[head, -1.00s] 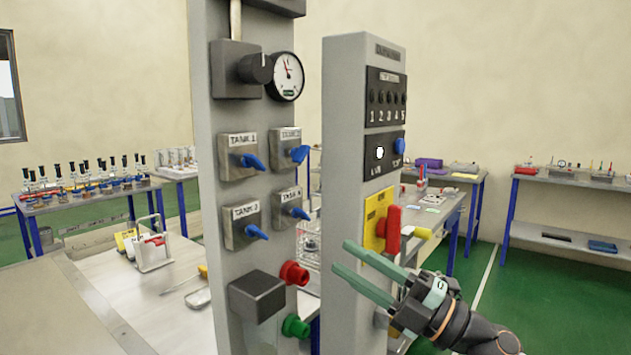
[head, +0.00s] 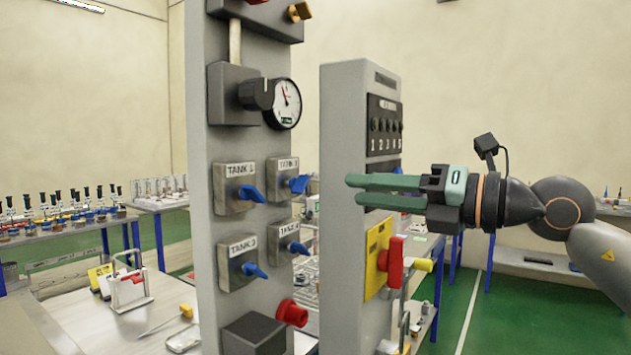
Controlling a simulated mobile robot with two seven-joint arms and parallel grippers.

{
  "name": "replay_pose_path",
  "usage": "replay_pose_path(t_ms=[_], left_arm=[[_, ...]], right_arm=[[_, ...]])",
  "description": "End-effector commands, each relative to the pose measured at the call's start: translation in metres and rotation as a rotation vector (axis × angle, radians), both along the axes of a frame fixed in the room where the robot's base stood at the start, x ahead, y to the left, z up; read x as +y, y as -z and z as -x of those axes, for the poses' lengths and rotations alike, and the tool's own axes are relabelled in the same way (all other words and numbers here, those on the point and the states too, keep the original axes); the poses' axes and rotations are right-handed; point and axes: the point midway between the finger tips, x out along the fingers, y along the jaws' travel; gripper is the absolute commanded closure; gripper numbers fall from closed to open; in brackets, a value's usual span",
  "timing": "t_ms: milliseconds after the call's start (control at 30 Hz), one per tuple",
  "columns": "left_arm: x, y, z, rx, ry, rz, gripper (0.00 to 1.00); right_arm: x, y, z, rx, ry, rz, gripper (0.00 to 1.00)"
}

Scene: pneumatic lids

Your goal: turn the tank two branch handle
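The tank two branch valve sits at the upper right of the block of labelled valves on the left grey column. Its blue handle (head: 299,184) sticks out to the right of its grey plate (head: 281,172), roughly level. Its label is small and hard to read. My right gripper (head: 354,190) is open and empty. It lies level and points left, at about the handle's height in the picture, to the right of it and apart from it. Its fingers show in front of the second grey column. My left gripper is not in view.
Blue handles for tank 1 (head: 251,193), tank 3 (head: 254,270) and tank 4 (head: 298,248) surround it closely. A gauge (head: 283,103) sits above and a red button (head: 292,313) below. The second column (head: 343,290) carries a red switch handle (head: 393,262).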

Motion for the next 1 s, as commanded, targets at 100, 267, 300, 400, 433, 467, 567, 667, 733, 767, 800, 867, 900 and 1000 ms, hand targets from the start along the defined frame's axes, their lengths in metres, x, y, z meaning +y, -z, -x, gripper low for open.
replay_pose_path(t_ms=[100, 267, 300, 400, 433, 467, 567, 667, 733, 767, 800, 867, 900, 1000], left_arm=[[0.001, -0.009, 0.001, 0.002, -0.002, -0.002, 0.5], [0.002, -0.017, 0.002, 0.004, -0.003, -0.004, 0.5], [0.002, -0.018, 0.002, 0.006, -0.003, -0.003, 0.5], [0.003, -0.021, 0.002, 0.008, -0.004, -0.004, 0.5], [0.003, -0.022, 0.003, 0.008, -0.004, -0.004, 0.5], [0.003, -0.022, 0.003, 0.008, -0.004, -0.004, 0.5], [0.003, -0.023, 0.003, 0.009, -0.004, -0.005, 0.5], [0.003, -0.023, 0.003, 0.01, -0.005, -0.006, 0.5], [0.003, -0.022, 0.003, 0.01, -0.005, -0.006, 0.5], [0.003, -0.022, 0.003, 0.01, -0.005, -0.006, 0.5], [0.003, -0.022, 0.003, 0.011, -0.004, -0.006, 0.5], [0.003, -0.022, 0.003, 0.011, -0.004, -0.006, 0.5], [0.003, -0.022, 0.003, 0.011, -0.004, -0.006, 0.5], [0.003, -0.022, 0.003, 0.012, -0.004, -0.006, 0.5]], right_arm=[[0.024, -0.004, -0.014, 0.002, -0.004, -0.001, 0.62], [0.049, -0.004, -0.031, 0.001, -0.004, -0.002, 0.62], [0.054, -0.003, -0.035, 0.001, -0.003, -0.001, 0.62], [0.064, -0.003, -0.042, 0.0, -0.002, -0.003, 0.62], [0.066, -0.002, -0.043, 0.0, -0.003, -0.002, 0.62], [0.068, -0.002, -0.045, 0.0, -0.002, -0.001, 0.62], [0.072, -0.001, -0.048, 0.0, -0.001, -0.001, 0.62], [0.073, 0.0, -0.048, -0.001, -0.001, -0.001, 0.62], [0.073, 0.0, -0.048, -0.001, -0.001, -0.002, 0.62], [0.073, 0.0, -0.048, -0.001, -0.001, -0.002, 0.62], [0.073, 0.0, -0.048, -0.001, -0.001, -0.002, 0.62], [0.073, 0.0, -0.048, -0.001, -0.001, -0.001, 0.64], [0.073, 0.0, -0.048, -0.001, -0.001, -0.001, 0.68], [0.073, 0.0, -0.048, -0.001, -0.001, -0.001, 0.79]])
